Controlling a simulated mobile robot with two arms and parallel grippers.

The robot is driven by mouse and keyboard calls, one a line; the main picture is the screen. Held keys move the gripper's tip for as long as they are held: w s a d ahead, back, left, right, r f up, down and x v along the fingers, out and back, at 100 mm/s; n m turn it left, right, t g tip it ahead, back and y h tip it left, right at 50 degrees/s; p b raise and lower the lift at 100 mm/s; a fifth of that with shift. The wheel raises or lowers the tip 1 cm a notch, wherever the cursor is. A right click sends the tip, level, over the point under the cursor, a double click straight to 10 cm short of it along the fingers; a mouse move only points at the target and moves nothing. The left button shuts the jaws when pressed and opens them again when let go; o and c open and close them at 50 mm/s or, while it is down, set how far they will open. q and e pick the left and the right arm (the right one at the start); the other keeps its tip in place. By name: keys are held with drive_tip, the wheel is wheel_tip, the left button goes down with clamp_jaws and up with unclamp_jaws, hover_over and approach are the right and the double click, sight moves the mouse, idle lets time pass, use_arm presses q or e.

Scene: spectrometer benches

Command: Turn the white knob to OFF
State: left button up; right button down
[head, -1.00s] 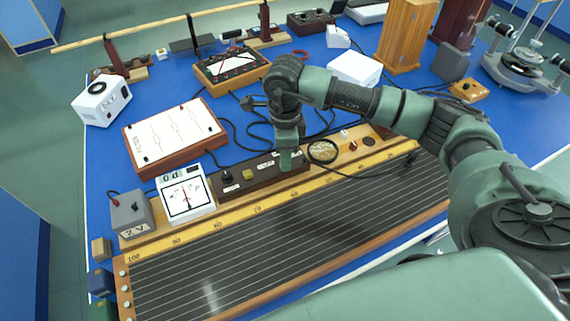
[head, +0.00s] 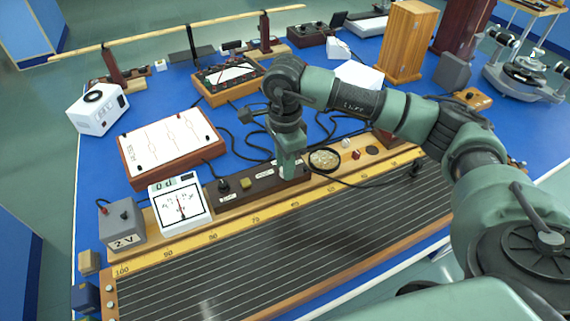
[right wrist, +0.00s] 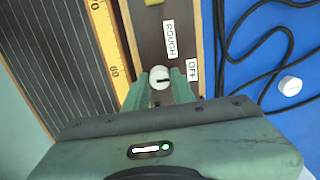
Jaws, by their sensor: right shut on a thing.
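The white knob (right wrist: 159,77) is small and round, with a dark mark on its top that points right in the right wrist view, toward the OFF label (right wrist: 192,77). A ROUGH label (right wrist: 170,38) lies further along the same dark brown panel (right wrist: 150,25). My right gripper (right wrist: 160,90) is shut on the knob, with one green finger on each side of it. In the head view the right gripper (head: 291,173) points down at the right end of the panel (head: 262,188) and hides the knob. My left gripper is not in view.
The panel also carries a black knob (head: 223,185) and a yellow button (head: 245,183). A white meter (head: 181,205) and grey 2 V box (head: 122,226) stand left of it. The long wire board (head: 250,255) lies in front, black cables behind.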

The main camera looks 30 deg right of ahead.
drive_tip(key=shift+r, duration=0.1)
drive_tip(key=c, duration=1.2)
unclamp_jaws()
drive_tip(key=shift+o, duration=0.2)
wheel_tip(320, 180, up, 8)
drive_tip(key=shift+f+b, duration=0.1)
drive_tip(key=shift+b, duration=0.5)
